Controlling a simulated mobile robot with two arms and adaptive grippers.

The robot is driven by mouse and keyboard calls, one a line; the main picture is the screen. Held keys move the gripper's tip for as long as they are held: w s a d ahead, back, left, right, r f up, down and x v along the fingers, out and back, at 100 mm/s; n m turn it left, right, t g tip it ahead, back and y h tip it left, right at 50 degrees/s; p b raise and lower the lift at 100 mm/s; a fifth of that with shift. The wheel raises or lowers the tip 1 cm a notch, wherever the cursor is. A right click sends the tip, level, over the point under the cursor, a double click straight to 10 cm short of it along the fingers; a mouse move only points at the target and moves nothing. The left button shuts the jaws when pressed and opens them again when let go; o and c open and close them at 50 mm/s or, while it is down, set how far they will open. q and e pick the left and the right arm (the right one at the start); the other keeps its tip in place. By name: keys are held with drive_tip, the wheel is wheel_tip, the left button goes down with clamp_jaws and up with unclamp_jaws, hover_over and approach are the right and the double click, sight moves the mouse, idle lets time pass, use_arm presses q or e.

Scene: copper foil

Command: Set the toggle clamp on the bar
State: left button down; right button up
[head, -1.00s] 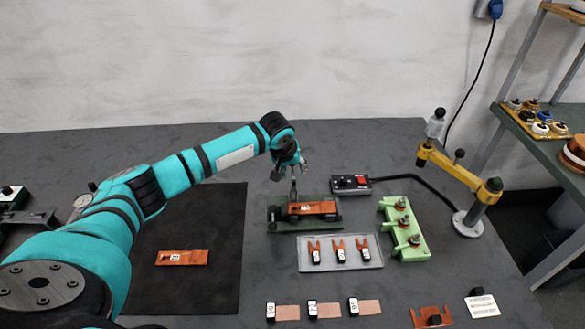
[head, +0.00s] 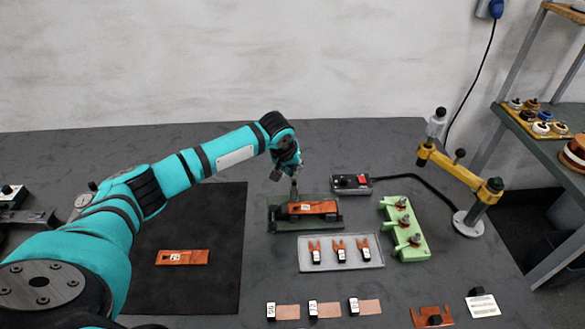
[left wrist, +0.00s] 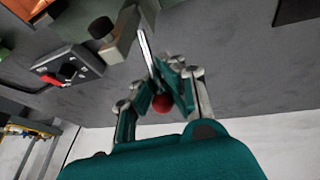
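A copper bar (head: 322,207) with a white label lies on a dark green fixture (head: 290,227) in the middle of the table. The toggle clamp's thin metal lever (head: 294,187) stands upright at the back of the fixture. My left gripper (head: 290,172) is at the top of this lever. In the left wrist view my left gripper (left wrist: 163,92) has its fingers drawn together around a red knob (left wrist: 161,103) at the end of the metal lever (left wrist: 146,55). The clamp body (left wrist: 120,38) is beyond it. My right gripper is not in view.
A switch box (head: 351,184) with a red button stands right of the fixture. A light green rack (head: 411,240) and a grey tray (head: 342,263) with copper forks are nearby. A yellow arm (head: 455,172) rises on the right. A black mat (head: 205,295) holds another copper piece (head: 182,257).

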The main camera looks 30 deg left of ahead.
sight(293, 169)
use_arm(q)
drive_tip(key=shift+d+r, duration=0.1)
drive_tip(key=shift+r, duration=0.15)
drive_tip(key=shift+s+d+r+t+y+p, duration=0.2)
drive_tip(key=shift+r+t+y+p, duration=0.2)
drive_tip(key=shift+t+p, duration=0.5)
drive_tip(key=shift+s+d+r+t+y, duration=0.1)
drive_tip(key=shift+s+d+t+y, duration=0.15)
drive_tip(key=shift+t, duration=0.35)
drive_tip(key=shift+s+r+m+t+y+b, duration=0.15)
drive_tip(key=shift+t+y+b, duration=0.15)
drive_tip(key=shift+t, duration=0.15)
drive_tip(key=shift+s+m+t+y+b, duration=0.15)
drive_tip(key=shift+t+y, duration=0.1)
drive_tip(key=shift+t, duration=0.2)
drive_tip(key=shift+s+d+r+t+y+b, duration=0.2)
drive_tip(key=shift+r+t+y+b, duration=0.2)
drive_tip(key=shift+t+b, duration=0.3)
drive_tip(key=c, duration=1.2)
unclamp_jaws()
drive_tip(key=shift+f, duration=0.1)
